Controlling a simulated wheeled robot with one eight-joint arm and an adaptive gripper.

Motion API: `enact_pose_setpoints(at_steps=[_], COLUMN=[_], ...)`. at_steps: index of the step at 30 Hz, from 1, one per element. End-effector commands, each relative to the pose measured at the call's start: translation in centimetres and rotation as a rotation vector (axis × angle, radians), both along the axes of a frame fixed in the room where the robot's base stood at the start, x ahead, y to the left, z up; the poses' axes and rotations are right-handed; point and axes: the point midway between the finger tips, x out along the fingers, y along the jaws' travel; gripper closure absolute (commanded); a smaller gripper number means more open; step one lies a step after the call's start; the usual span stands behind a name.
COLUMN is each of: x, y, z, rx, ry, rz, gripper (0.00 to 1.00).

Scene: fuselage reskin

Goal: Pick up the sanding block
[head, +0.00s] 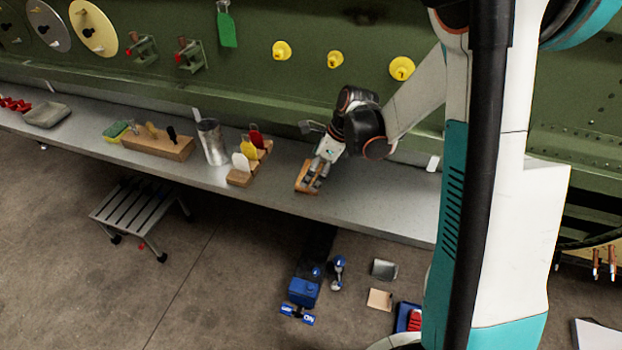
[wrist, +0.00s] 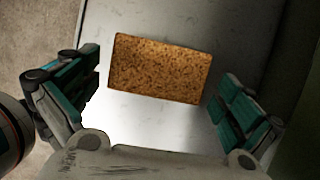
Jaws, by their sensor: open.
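The sanding block is a brown, speckled, cork-like rectangular block (wrist: 160,68) lying on the grey shelf. In the wrist view it lies between the two open fingers of my gripper (wrist: 158,88), slightly tilted, with a gap on each side. In the head view the block (head: 302,178) is near the shelf's front edge, partly hidden by my gripper (head: 314,181), which is right over it, pointing down. Nothing is held. How high the fingertips are above the shelf is hard to tell.
The grey shelf (head: 385,198) is clear to the right of the block. To the left stand a wooden holder with coloured spreaders (head: 240,177), a metal cup (head: 212,143) and a wooden tool block (head: 158,146). The green fuselage wall (head: 290,110) rises behind.

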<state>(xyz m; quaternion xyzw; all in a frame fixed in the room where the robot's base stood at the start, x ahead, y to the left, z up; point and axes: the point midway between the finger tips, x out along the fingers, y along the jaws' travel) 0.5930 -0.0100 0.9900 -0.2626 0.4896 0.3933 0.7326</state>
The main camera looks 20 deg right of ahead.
Motion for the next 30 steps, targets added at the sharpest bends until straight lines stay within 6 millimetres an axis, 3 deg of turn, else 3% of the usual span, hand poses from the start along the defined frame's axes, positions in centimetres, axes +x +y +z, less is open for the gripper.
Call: enact_pose_setpoints(at_steps=[3,10,14,15,30], x=[0.3,0.3,0.3,0.3,0.3], y=[0.4,0.4,0.4,0.4,0.4], z=[-1.3,-1.4,-1.4,-1.4,-0.3], rx=[0.0,0.0,0.0,0.0,0.0], ry=[0.0,0.0,0.0,0.0,0.0], rz=[0.001,0.0,0.0,0.0,0.0], gripper=[0.0,0.0,0.3,0.31,0.31])
